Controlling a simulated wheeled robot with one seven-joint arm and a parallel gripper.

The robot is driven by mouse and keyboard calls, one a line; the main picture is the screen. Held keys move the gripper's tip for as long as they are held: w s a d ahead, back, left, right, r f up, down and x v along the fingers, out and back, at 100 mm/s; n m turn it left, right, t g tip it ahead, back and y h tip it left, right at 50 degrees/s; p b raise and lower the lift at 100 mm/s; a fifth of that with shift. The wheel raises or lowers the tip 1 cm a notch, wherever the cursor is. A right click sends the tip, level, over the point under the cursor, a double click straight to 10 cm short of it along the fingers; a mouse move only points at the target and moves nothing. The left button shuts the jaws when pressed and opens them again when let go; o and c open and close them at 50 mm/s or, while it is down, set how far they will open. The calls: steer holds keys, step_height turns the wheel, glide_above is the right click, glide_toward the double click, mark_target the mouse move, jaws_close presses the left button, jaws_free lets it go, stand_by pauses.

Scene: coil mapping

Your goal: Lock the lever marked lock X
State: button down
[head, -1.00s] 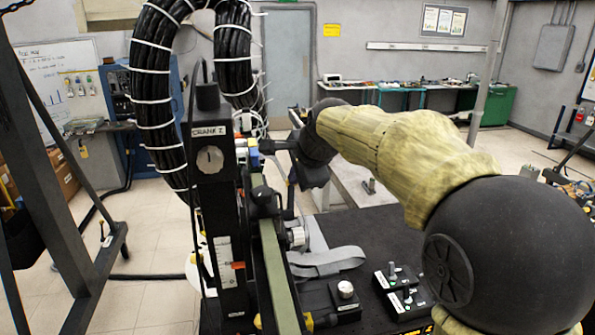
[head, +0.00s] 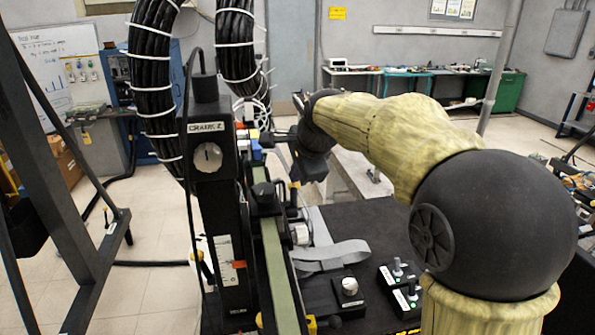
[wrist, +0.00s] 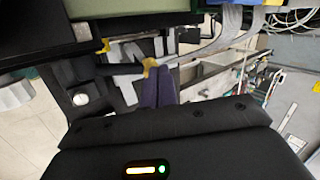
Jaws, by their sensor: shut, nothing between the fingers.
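In the wrist view, my gripper (wrist: 158,84) is shut, its dark purple fingers pressed together with nothing between them. The fingertips are at a yellow-tipped black lever (wrist: 127,69), beside or touching its yellow end; I cannot tell which. No lock X label is readable, so I cannot tell whether this is that lever. In the head view, my gripper (head: 293,192) is beyond the green rail and small, partly hidden by the rail fittings.
A black post labelled CRANK Z (head: 208,155) stands left of the green rail (head: 278,270). A grey strap (head: 330,257) and black control boxes (head: 400,285) lie on the dark table. Thick black cables (head: 155,90) hang behind the post.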

steer(key=shift+f, duration=0.55)
steer(key=shift+r, duration=0.15)
steer(key=b+v, duration=0.4)
steer(key=v, duration=1.4)
steer(key=shift+w, duration=0.1)
